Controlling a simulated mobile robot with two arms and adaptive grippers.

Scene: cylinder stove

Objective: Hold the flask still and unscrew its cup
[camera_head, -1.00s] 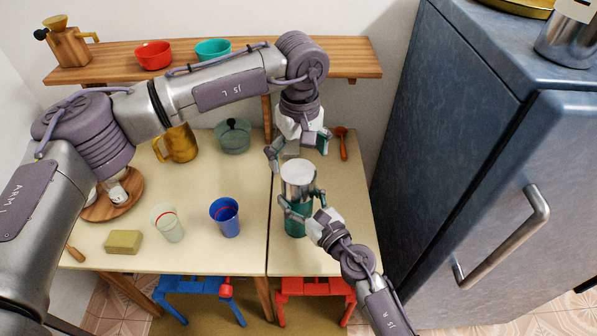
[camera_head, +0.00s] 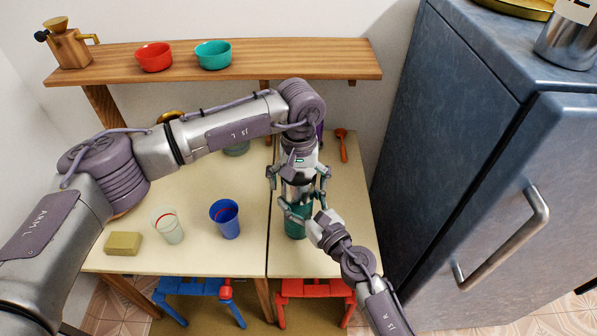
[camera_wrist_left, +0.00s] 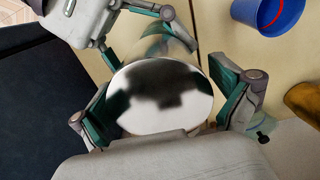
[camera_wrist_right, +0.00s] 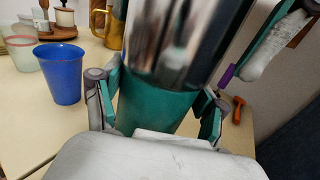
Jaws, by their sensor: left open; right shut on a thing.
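The flask (camera_head: 296,224) stands upright on the table, with a teal body that also shows in the right wrist view (camera_wrist_right: 152,108). Its shiny metal cup (camera_head: 297,190) is on top; the cup's round top fills the middle of the left wrist view (camera_wrist_left: 162,96). My right gripper (camera_head: 297,208) is shut on the teal body just below the cup. My left gripper (camera_head: 298,177) comes down from above, open, with a finger on each side of the cup. In the left wrist view gaps show between its fingers and the cup.
A blue cup (camera_head: 225,219), a pale cup (camera_head: 167,225) and a sponge (camera_head: 123,243) stand left on the table (camera_head: 190,258). A red-handled tool (camera_head: 342,146) lies behind the flask. A wooden shelf (camera_head: 130,68) is at the back; a blue fridge (camera_head: 455,150) stands close on the right.

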